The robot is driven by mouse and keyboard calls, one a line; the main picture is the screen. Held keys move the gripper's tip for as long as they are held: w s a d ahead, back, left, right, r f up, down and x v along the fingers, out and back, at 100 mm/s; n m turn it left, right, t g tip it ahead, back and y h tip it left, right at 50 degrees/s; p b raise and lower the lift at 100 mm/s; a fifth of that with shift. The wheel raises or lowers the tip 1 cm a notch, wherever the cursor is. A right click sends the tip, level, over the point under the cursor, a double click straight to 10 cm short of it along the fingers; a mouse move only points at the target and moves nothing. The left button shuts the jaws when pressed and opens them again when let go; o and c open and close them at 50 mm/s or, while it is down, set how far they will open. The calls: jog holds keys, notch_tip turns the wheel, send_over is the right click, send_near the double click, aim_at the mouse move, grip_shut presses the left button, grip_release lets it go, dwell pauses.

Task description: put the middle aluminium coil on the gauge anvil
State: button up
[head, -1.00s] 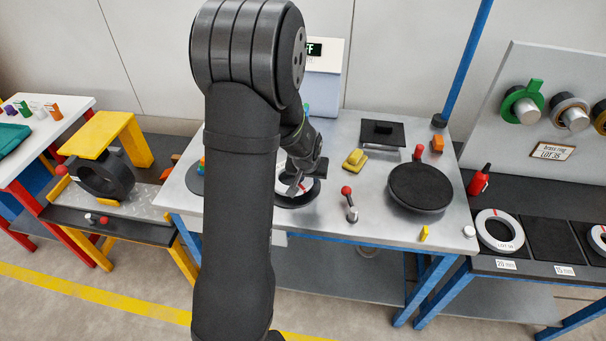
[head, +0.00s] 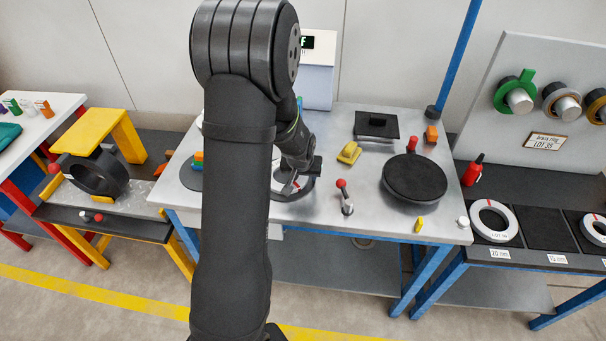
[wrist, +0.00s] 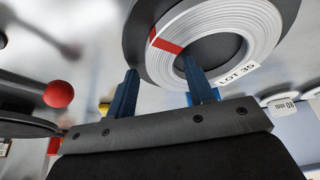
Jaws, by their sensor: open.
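The aluminium coil (wrist: 258,48) is a pale wound ring with a red stripe and a LOT 35 label. It lies on a dark round plate (wrist: 289,14), which looks like the gauge anvil. In the head view the coil (head: 277,182) and plate (head: 304,193) are partly hidden behind my arm. My gripper (wrist: 159,65) is open at the coil's near side; one finger is outside the rim, the other at the central hole. It also shows in the head view (head: 291,184). Whether the fingers touch the coil is unclear.
On the right bench, a coil (head: 494,222) lies by the 20 mm label, the middle pad (head: 545,229) is empty, and another coil (head: 597,230) is at the edge. A red-knobbed lever (head: 346,198), black disc (head: 414,178) and yellow block (head: 349,153) stand right of my gripper.

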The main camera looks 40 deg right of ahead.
jog(key=v, duration=1.2)
jog(key=shift+r, duration=0.15)
jog(key=x, duration=1.2)
dwell(0.5)
